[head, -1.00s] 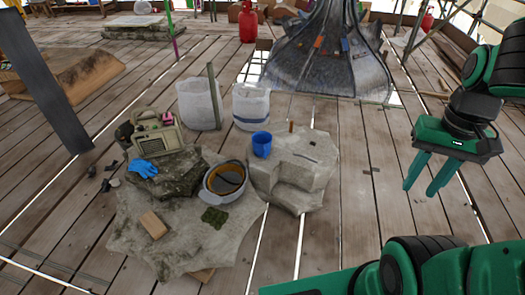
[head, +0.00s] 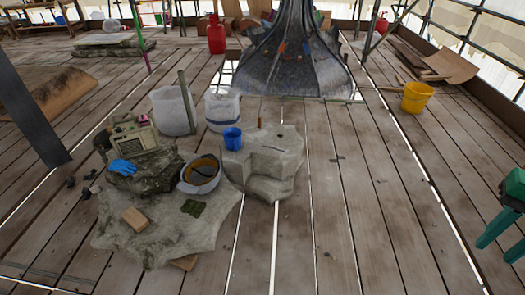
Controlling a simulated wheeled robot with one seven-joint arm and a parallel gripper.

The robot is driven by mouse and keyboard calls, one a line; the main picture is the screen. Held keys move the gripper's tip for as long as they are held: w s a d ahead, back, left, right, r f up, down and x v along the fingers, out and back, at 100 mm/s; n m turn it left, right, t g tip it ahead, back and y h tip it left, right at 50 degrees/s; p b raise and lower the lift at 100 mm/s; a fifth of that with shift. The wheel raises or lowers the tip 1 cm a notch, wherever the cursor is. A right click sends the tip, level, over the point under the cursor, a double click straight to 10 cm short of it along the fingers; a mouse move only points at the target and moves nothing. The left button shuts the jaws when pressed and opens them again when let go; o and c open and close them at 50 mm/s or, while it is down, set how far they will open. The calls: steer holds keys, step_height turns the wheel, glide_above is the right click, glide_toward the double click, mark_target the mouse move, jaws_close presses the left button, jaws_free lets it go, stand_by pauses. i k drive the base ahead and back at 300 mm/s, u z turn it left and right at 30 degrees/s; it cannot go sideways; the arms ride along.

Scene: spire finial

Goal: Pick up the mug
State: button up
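A blue mug (head: 232,138) stands upright on the left part of a pale stone block (head: 268,160), near the middle of the head view. My gripper (head: 500,248) is at the far right edge, well apart from the mug, over the plank floor. Its two green fingers point down and left with a gap between them, and nothing shows between them. Part of the gripper is cut off by the frame edge.
Left of the mug are a white hard hat (head: 187,184), a radio (head: 135,135), a blue glove (head: 123,167) and a brick (head: 135,218) on rough stone. White buckets (head: 222,108) stand behind. A yellow bucket (head: 416,98) stands right.

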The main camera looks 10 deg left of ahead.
mark_target(232, 136)
steer(key=u, duration=0.45)
steer(key=k, duration=0.1)
steer(key=z, duration=0.95)
steer(key=i, duration=1.2)
steer(key=u, duration=0.4)
steer(key=i, duration=1.1)
steer(key=u, duration=1.2)
steer(key=i, duration=0.85)
steer(key=u, duration=0.45)
